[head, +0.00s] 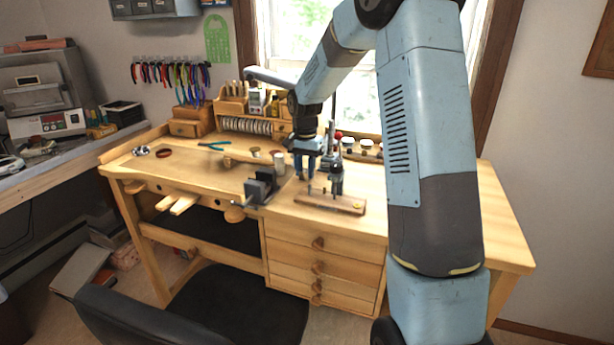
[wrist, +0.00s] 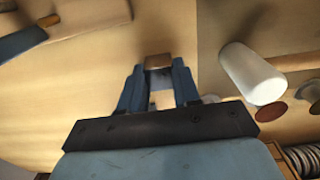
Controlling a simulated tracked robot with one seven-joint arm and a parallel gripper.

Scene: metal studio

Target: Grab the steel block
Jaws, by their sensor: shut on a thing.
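My gripper (head: 304,172) is over the wooden workbench, just right of a white cylinder, in the head view. In the wrist view its two blue fingers (wrist: 158,72) are closed on a small block, which I take to be the steel block (wrist: 158,61). The block sits between the fingertips and shows a brownish, reflective face. In the head view I cannot make out the block behind the fingers. I cannot tell whether it still touches the bench top.
The workbench (head: 480,225) has free room at right. A dark vise (head: 262,186) stands at its front edge. A wooden stand with tools (head: 330,202) is close to my gripper. The white cylinder (head: 280,162) also shows in the wrist view (wrist: 253,72). Pliers (head: 213,146) lie farther left.

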